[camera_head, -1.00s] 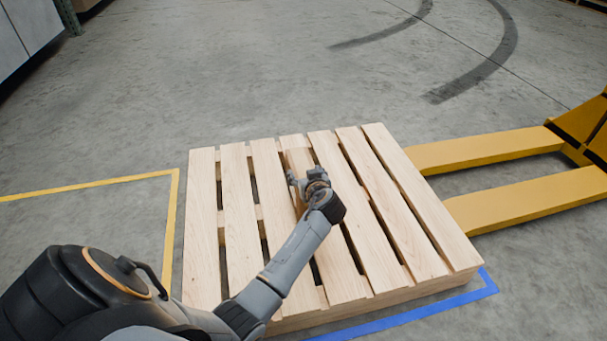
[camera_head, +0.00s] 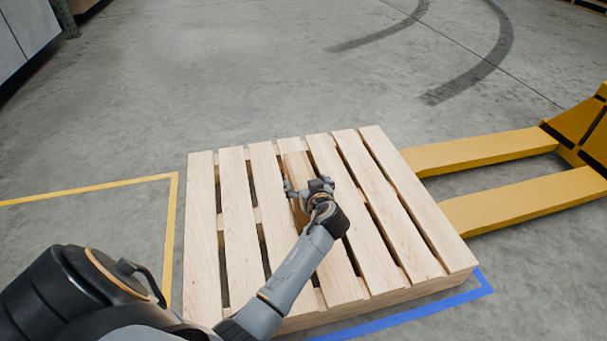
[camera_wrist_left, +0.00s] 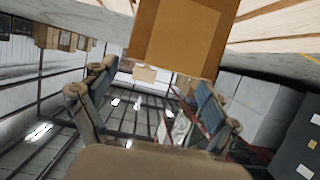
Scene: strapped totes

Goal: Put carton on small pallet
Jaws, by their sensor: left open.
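A wooden slatted pallet (camera_head: 233,215) lies on the floor in the middle of the head view. A brown carton (camera_wrist_left: 180,38) shows at the top of the left wrist view, against pale pallet wood. In the head view, a slightly darker tan patch (camera_head: 297,163) just beyond my gripper looks like this carton on the pallet, its near part hidden by the gripper. My left gripper (camera_head: 308,188) is over the pallet's middle. Its fingers (camera_wrist_left: 155,76) are spread and empty, with the carton beyond their tips. My right gripper is not in view.
Yellow pallet-jack forks (camera_head: 520,195) reach to the pallet's right side. Blue floor tape (camera_head: 410,313) runs along its near right corner. A yellow-taped floor area (camera_head: 90,187) lies to the left. The concrete behind the pallet is clear.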

